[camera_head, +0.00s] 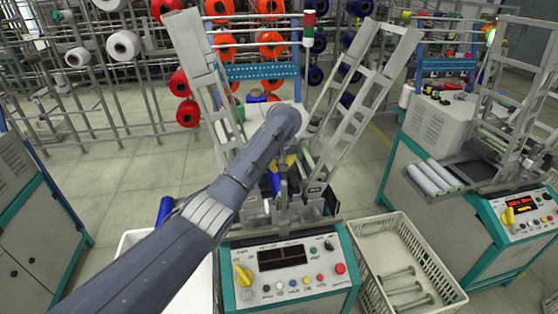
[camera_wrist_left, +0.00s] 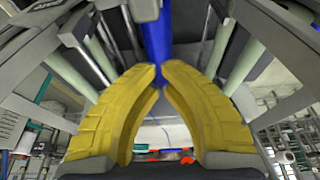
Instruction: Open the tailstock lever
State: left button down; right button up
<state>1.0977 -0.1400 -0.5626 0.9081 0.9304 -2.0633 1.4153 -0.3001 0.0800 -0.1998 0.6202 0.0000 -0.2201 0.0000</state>
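The winding machine (camera_head: 285,240) stands at the centre, with its control panel facing me. My left arm reaches over it, and my left gripper (camera_head: 289,162) is low over the spindle area, partly hidden by the arm. In the left wrist view, its yellow fingers (camera_wrist_left: 160,66) curve inward until the tips almost meet. A blue cylinder (camera_wrist_left: 156,35) lies just past the tips, and its end shows in the narrow gap. It also shows beside the gripper in the head view (camera_head: 275,185). I cannot make out the tailstock lever clearly. My right gripper is not in view.
Tall grey frames (camera_head: 365,85) rise on both sides of the gripper. A cream crate (camera_head: 368,225) with green-ended rods stands at right. A white bin (camera_head: 132,240) with a blue cylinder (camera_head: 165,211) is at left. A second machine (camera_head: 440,140) stands further right.

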pick_arm(q)
jog(key=shift+w+a+f, duration=0.1)
jog(key=shift+w+f, duration=0.05)
jog(key=shift+f, duration=0.5)
jog(key=shift+s+d, duration=0.25)
jog(key=shift+s, duration=0.7)
jog(key=shift+s+d, duration=0.2)
jog(key=shift+s, duration=0.75)
jog(key=shift+s, duration=0.15)
